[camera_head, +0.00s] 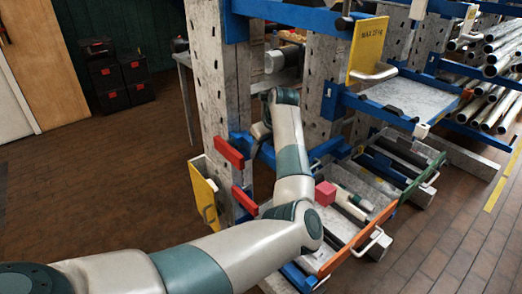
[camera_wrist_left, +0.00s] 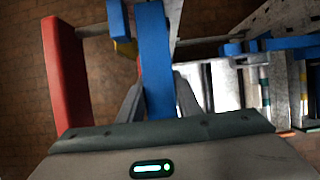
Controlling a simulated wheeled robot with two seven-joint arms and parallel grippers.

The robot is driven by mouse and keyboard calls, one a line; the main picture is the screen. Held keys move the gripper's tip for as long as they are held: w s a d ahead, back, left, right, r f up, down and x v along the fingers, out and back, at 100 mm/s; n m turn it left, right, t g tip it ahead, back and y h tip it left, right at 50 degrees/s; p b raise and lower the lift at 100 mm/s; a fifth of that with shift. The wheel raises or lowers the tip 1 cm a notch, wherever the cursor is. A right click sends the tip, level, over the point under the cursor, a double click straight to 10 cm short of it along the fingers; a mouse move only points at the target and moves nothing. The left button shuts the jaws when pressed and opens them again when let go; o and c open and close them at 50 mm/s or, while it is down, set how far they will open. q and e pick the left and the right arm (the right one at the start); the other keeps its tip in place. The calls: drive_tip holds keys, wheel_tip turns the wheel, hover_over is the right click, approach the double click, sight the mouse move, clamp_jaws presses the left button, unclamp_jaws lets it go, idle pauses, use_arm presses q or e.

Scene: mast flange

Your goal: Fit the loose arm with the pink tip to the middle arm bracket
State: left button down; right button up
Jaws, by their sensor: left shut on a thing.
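In the left wrist view the left gripper (camera_wrist_left: 158,98) is shut on a blue bar (camera_wrist_left: 153,45). A red bar (camera_wrist_left: 65,75) stands to the left, apart from the fingers. In the head view two red end pieces (camera_head: 228,152) sit one above the other at the post. A pinkish-red block (camera_head: 325,193) shows right of my forearm; whether it is the loose arm's tip, I cannot tell. The middle bracket is not clearly identifiable.
A tray with an orange edge (camera_head: 362,240) holds several rods at the lower right. A yellow sign plate (camera_head: 368,48) and a shelf (camera_head: 410,98) stand above it. Metal pipes (camera_head: 495,75) lie at the far right.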

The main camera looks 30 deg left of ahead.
use_arm(q)
drive_tip(key=shift+f, duration=0.4)
drive_tip(key=c, duration=1.2)
unclamp_jaws()
drive_tip(key=shift+r, duration=0.1)
drive_tip(key=b+v, duration=0.2)
drive_tip(key=v, duration=1.5)
drive_tip(key=shift+s+d+r, duration=0.1)
drive_tip(key=shift+d, duration=0.05)
